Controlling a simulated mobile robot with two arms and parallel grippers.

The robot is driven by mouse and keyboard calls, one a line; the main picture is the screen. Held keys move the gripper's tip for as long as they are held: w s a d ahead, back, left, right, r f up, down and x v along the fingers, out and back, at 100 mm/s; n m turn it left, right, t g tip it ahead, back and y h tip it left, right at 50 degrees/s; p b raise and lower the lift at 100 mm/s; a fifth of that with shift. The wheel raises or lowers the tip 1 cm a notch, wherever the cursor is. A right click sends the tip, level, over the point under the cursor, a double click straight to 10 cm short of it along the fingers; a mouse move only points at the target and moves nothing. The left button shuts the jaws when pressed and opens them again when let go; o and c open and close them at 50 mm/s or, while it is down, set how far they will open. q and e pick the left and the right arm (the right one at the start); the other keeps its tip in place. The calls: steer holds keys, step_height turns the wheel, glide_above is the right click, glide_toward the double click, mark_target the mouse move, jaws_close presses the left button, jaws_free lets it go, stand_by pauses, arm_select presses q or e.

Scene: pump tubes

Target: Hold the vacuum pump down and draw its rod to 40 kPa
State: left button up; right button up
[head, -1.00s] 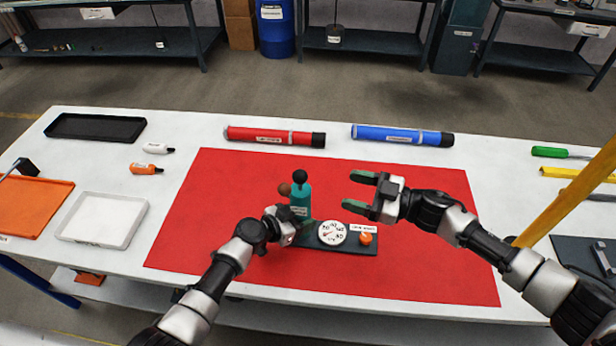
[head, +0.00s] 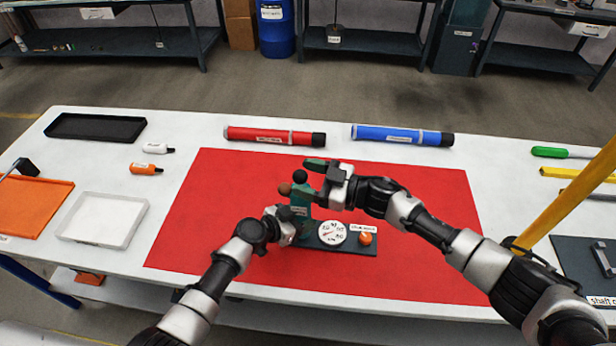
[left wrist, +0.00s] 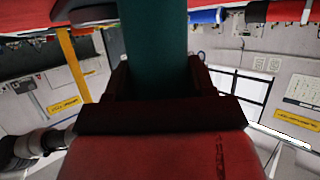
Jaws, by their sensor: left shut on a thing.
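The vacuum pump is a teal upright cylinder (head: 301,211) on a dark base plate (head: 352,247) on the red mat. My left gripper (head: 292,215) is shut on the pump body, which fills the left wrist view between the fingers (left wrist: 160,45). My right gripper (head: 308,178) is open by the black knob, its fingers pointing left; I cannot tell whether they touch it.
An orange knob (head: 365,239) sits on the base right of the gauge. A red tube (head: 270,136) and a blue tube (head: 400,135) lie behind the mat (head: 430,210). Trays and small bottles stand at the left. The mat is otherwise clear.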

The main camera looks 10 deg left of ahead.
jaws_close()
arm_select(q)
steer(key=shift+f, duration=0.1)
arm_select(e)
step_height(320, 180, up, 4)
steer(key=shift+f, duration=0.1)
steer(key=shift+r, duration=0.2)
steer(key=shift+o, duration=0.3)
jaws_free()
steer(key=v, duration=1.2)
